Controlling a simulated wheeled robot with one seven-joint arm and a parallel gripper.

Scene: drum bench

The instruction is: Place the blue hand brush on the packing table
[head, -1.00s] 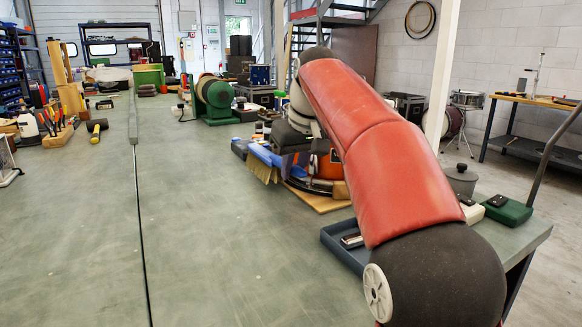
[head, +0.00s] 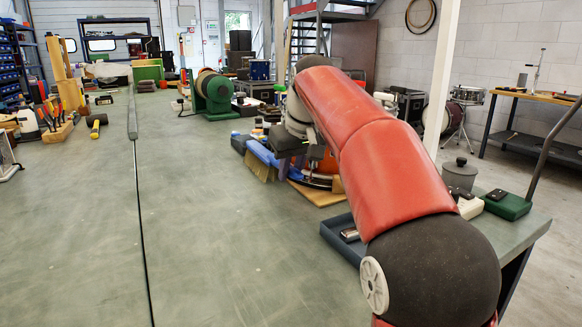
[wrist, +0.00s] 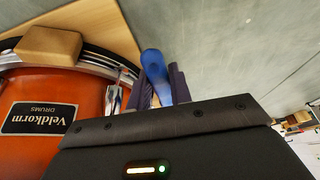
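The blue hand brush (head: 262,154) rests on the green bench beside an orange drum (head: 328,165), its tan bristles facing the front left. In the wrist view its blue handle (wrist: 154,68) lies between the two dark fingers of my gripper (wrist: 157,85). The fingers are close on both sides of the handle; whether they press on it cannot be told. In the head view my gripper (head: 287,150) is over the brush, its fingers mostly hidden. A wood-topped table (head: 540,98) stands apart at the far right; nothing marks it as the packing table.
The orange drum stands on a wooden board (head: 318,196) right beside the brush. A blue-grey tray (head: 342,238), a grey pot (head: 459,173) and a green case (head: 508,205) lie near the bench's right edge. The bench's front middle is clear.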

